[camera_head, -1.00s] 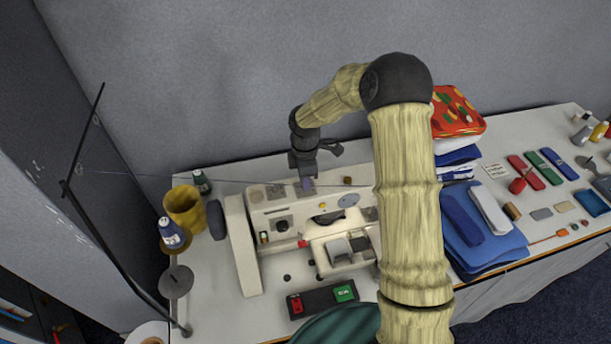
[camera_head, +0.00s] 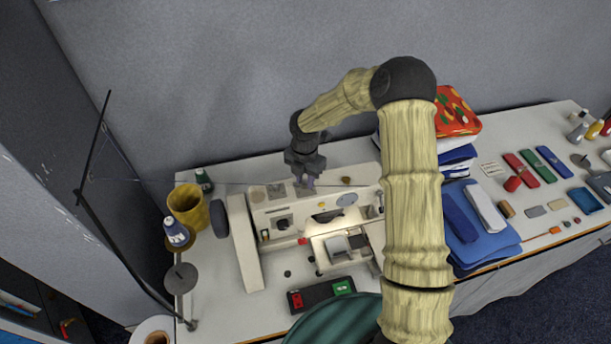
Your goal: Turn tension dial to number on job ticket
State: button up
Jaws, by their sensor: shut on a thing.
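The white sewing machine (camera_head: 243,240) stands at the left of the table. My gripper (camera_head: 306,183) reaches down to the machine's upper face and is shut on a small part there, which I take to be the tension dial. The fingers hide most of that part and any numbers on it. A white card with dark writing (camera_head: 490,168), possibly the job ticket, lies right of the folded cloth. Its writing is too small to read.
A yellow cup (camera_head: 187,207) and a blue-and-white thread cone (camera_head: 176,233) stand left of the machine. A red and green switch box (camera_head: 321,293) lies in front. Folded blue cloth (camera_head: 490,244) and several small items fill the right side.

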aim_at(305, 182)
jog(key=shift+n, duration=0.3)
jog(key=o, duration=1)
jog(key=shift+r, duration=0.1)
notch_tip(305, 182, up, 17)
jog(key=b, duration=0.4)
